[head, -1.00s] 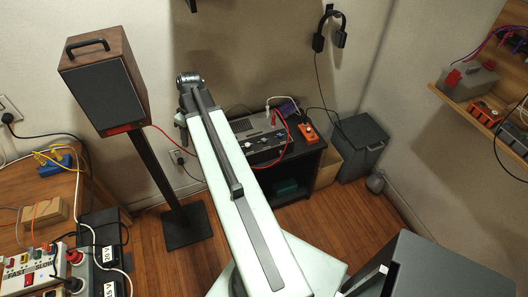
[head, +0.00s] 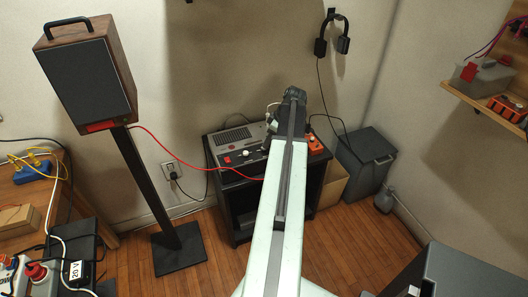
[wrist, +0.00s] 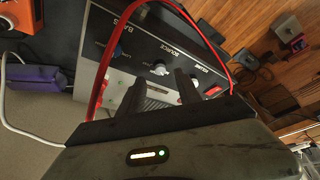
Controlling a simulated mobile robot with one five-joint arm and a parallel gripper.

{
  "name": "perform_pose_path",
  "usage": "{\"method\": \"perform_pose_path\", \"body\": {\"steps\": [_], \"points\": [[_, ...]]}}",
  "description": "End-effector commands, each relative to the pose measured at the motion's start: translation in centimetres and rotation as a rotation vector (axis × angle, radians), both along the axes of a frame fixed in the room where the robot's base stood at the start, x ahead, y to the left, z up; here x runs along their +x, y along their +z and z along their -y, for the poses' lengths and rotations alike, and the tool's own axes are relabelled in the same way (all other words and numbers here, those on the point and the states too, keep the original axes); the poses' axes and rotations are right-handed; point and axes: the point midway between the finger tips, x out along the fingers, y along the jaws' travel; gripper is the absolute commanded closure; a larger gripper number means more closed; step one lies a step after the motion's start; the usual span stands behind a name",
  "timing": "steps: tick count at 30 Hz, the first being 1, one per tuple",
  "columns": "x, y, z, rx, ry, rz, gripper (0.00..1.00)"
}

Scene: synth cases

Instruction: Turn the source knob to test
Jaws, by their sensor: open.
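The grey amplifier (head: 232,138) stands on a black cabinet in the head view. Its front panel (wrist: 105,25) fills the upper middle of the wrist view, with BASS and SOURCE lettering. The pale source knob (wrist: 160,68) sits by the SOURCE label; its setting is too small to read. My gripper (wrist: 158,88) is open, its two dark fingers pointing at the panel on either side of the source knob's line. They look empty, and I cannot tell whether they touch anything.
A blue knob (wrist: 117,52) and a red switch (wrist: 212,91) flank the source knob. A red cable (wrist: 98,92) loops across the panel. A purple box (wrist: 35,78) and an orange box (head: 315,145) are close by. A speaker (head: 85,75) stands left.

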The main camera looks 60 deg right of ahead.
Motion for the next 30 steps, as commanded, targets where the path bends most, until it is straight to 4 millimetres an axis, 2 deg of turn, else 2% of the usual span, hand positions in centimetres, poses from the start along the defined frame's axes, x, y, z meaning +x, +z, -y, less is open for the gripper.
{"method": "perform_pose_path", "body": {"steps": [1,6,15,16,20,22,23,24,30], "points": [[0.4,-1.9,0.0,0.000,0.001,0.000,0.59],[1.5,-4.2,-0.2,0.000,0.001,0.000,0.59],[1.8,-4.1,-0.3,0.000,0.000,0.000,0.59],[1.8,-4.1,-0.3,0.001,0.000,0.000,0.65],[1.8,-4.1,-0.3,0.001,0.001,0.000,1.00],[1.8,-4.1,-0.3,0.001,0.001,0.000,1.00],[1.7,-4.1,-2.3,0.000,0.005,0.000,1.00],[1.9,-4.1,-1.3,0.001,0.004,-0.001,1.00],[2.0,-4.2,-0.8,0.005,-0.017,-0.003,1.00]]}}
